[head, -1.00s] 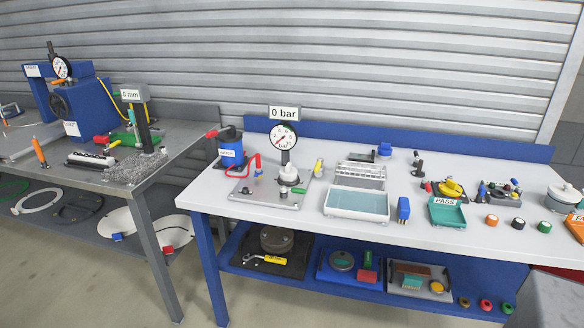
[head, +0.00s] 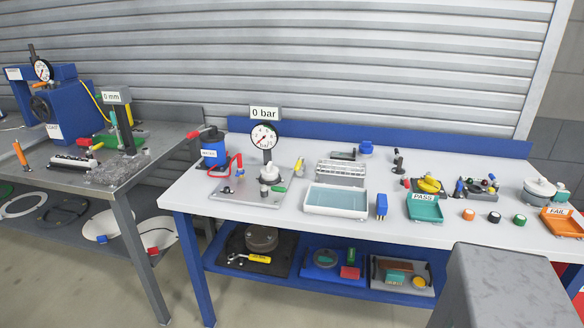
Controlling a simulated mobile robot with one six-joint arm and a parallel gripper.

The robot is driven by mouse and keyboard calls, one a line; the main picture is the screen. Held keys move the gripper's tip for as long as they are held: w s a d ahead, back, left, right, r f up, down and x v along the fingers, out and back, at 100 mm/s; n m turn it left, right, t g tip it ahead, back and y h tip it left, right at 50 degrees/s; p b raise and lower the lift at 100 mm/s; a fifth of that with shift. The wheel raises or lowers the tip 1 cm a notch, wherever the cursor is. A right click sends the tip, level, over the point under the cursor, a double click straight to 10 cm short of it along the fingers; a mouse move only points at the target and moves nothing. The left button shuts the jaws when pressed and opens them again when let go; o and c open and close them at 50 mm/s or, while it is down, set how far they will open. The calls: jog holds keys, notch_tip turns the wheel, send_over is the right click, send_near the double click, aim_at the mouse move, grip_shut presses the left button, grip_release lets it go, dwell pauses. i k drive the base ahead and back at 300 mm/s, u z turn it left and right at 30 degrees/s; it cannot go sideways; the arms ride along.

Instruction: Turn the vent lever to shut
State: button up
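A pressure test rig stands on the left part of the white bench. Its grey base plate (head: 222,198) bears a round gauge (head: 264,136) under a sign (head: 265,113) reading 0 bar. A pale fitting (head: 268,174) sits below the gauge. A small green lever-like piece (head: 279,188) juts out to the right of this fitting; it may be the vent lever, but it is too small to tell how it is turned. A blue pump (head: 214,152) with a red handle and a red hose (head: 238,163) stands at the left. My gripper is not in view.
On the white bench top (head: 300,230), a pale blue-filled tray (head: 336,200), a green PASS tray (head: 424,208) and an orange FAIL tray (head: 562,223) stand right of the rig. A grey metal table (head: 60,185) stands left. A grey block (head: 505,285) is close at bottom right.

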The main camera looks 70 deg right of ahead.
aim_at(301, 159)
jog(key=k, duration=1.65)
jog(key=z, duration=0.35)
jog(key=i, duration=0.95)
jog(key=z, duration=0.05)
